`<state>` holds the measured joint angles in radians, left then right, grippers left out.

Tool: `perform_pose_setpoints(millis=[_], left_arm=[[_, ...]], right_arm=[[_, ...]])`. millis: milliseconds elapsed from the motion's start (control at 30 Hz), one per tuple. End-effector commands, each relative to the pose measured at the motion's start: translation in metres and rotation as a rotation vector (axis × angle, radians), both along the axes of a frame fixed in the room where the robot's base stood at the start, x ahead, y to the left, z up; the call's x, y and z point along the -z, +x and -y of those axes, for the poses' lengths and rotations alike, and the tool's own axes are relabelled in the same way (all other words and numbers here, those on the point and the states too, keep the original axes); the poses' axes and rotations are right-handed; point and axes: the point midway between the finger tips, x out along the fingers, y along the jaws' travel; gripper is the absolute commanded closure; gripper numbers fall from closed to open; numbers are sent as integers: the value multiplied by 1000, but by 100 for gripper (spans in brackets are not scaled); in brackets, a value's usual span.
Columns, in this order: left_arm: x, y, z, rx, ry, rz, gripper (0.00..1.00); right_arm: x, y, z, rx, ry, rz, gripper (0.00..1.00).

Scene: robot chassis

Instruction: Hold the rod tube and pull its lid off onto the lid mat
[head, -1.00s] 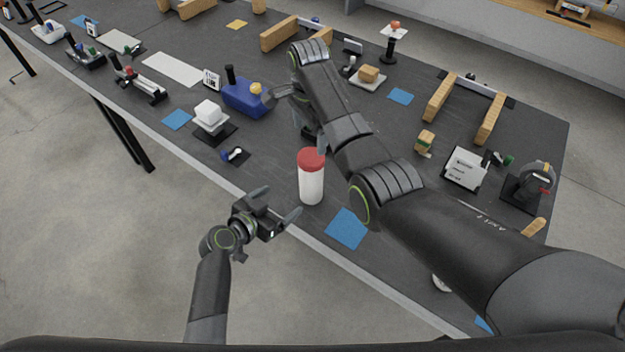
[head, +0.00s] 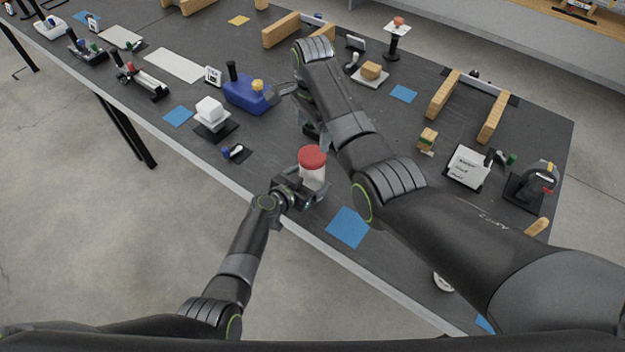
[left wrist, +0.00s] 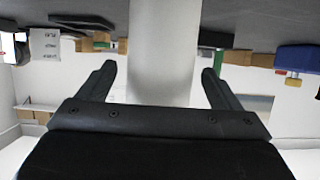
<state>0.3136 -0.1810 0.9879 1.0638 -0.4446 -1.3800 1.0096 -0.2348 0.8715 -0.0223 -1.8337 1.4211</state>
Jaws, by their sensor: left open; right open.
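The rod tube (head: 313,178) stands upright near the table's front edge, white-bodied, with its red lid (head: 312,156) on top. My left gripper (head: 309,188) is open, with its fingers on either side of the tube's body. The left wrist view shows the white tube (left wrist: 164,50) between the fingers (left wrist: 158,82), with gaps on both sides. My right gripper (head: 318,137) is open above and behind the lid, partly hidden by my right forearm. A blue mat (head: 348,228), perhaps the lid mat, lies flat and bare to the right of the tube.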

Motion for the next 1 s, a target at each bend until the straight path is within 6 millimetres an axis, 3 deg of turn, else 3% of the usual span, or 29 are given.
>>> perform_pose_setpoints(millis=[300,700,1000], left_arm=[[7,15,10,0,1,-2,14],[9,16,11,-1,2,-2,14],[9,16,11,-1,3,-2,52]], right_arm=[[0,0,0,0,0,0,16],[0,0,0,0,0,0,16],[0,0,0,0,0,0,16]])
